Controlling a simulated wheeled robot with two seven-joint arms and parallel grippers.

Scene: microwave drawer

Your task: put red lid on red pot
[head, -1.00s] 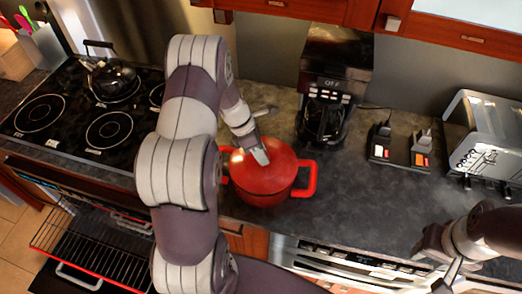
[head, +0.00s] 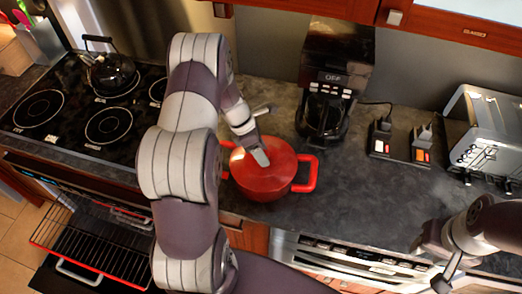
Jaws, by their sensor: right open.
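The red pot (head: 262,195) stands on the dark counter, with one side handle showing at its right. The red lid (head: 280,157) lies over the pot's top; its left part is hidden by my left gripper, and I cannot tell how exactly it is seated. My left gripper (head: 263,132) is over the lid's back left part. Its two fingers look spread apart, one across the lid and one behind it. The lid's knob is not clearly visible. My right gripper (head: 432,266) is open and empty at the counter's front edge, at the lower right, partly hidden by its arm.
A black coffee maker (head: 332,85) stands behind and right of the pot. The stove (head: 75,120) with a kettle (head: 110,72) is left. An oven rack (head: 95,245) is pulled out below.

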